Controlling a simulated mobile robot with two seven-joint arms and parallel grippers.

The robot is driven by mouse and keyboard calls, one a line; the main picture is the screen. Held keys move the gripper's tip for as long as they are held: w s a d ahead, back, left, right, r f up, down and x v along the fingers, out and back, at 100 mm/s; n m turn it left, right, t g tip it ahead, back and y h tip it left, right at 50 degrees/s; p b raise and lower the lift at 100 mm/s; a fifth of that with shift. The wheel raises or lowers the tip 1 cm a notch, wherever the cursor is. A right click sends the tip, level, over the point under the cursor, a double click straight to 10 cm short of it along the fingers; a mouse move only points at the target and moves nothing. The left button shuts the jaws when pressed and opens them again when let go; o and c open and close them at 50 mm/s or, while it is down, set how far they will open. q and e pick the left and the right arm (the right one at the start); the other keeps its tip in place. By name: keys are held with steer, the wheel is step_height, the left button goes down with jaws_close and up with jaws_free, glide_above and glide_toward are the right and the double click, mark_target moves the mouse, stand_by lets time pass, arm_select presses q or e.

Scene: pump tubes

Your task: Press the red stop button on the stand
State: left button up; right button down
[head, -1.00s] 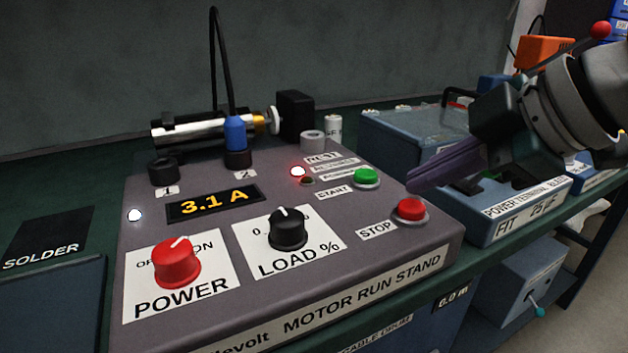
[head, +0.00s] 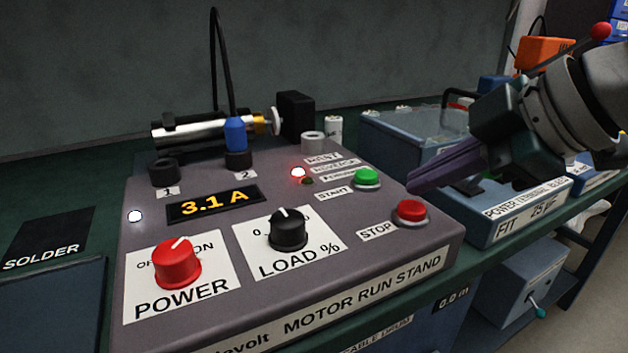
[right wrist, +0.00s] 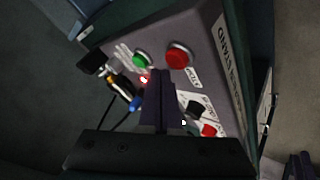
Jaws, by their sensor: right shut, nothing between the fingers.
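The red stop button (head: 410,211) sits at the right front corner of the grey motor run stand (head: 350,262), beside its STOP label. It also shows in the right wrist view (right wrist: 178,56). The green start button (head: 367,178) is behind it. My right gripper (head: 412,185) is shut and empty, its purple fingers just above and behind the stop button in the picture. In the right wrist view its fingertips (right wrist: 159,74) appear over the panel, just below the buttons. I see a gap between fingertips and button in both views.
The stand also has a red power knob (head: 177,263), a black load knob (head: 288,230) and a display (head: 213,203) reading 3.1 A. A red lamp (head: 298,172) is lit. A blue-grey case (head: 410,135) stands at the right, under my right arm.

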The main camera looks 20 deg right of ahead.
mark_target(423, 210)
steer(key=shift+f, duration=0.1)
stand_by(0.6)
steer(key=shift+f, duration=0.35)
steer(key=shift+f, duration=0.65)
stand_by(0.6)
steer(key=shift+r+p, duration=1.05)
steer(key=shift+p, duration=0.2)
step_height(423, 210, up, 5)
steer(key=p, duration=0.6)
steer(key=shift+r, duration=0.1)
